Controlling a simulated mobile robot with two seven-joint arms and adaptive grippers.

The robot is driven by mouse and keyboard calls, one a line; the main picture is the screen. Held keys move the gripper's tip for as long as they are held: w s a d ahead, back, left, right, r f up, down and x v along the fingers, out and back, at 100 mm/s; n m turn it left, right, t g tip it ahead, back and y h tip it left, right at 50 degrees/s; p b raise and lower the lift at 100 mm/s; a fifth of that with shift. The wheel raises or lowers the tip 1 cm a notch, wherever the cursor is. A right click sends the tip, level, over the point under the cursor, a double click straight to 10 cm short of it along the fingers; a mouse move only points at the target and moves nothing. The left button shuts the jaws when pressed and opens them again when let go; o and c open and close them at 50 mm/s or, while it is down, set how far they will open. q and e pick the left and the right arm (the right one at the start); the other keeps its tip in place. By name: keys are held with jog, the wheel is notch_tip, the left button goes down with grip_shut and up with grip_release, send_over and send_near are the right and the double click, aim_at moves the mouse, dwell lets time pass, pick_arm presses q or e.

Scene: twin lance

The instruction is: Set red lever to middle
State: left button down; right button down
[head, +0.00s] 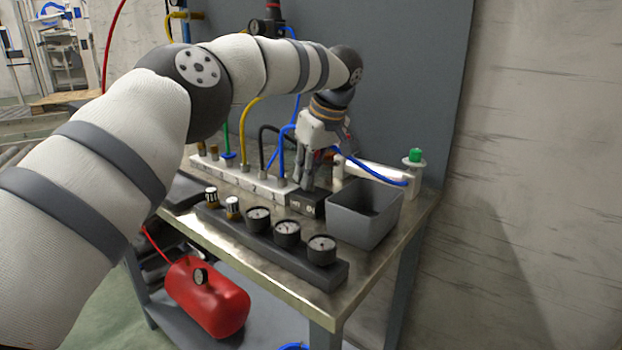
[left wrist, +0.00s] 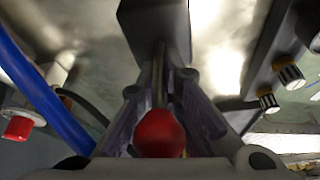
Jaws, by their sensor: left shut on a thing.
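The red lever shows in the left wrist view as a red ball knob (left wrist: 160,133) on a thin metal rod, which runs to a dark block. My left gripper (head: 307,180) is shut on the red lever, with a finger on each side of the knob and rod. In the head view the gripper points down over a small black box (head: 308,204) on the bench, and its fingers hide most of the lever. I cannot tell the lever's exact position from these views. My right gripper is not in view.
A grey open bin (head: 365,225) stands close to the right of the gripper. A dark bar with round gauges (head: 287,233) lies in front. A white manifold (head: 240,178) with coloured hoses is to the left. A blue hose (head: 370,174) passes behind the bin. A red tank (head: 207,297) is below.

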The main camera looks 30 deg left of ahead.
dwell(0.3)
pick_arm(q)
jog(key=c, duration=1.7)
grip_release()
jog(key=shift+r, duration=0.15)
jog(key=v, duration=0.7)
jog(key=shift+r, duration=0.15)
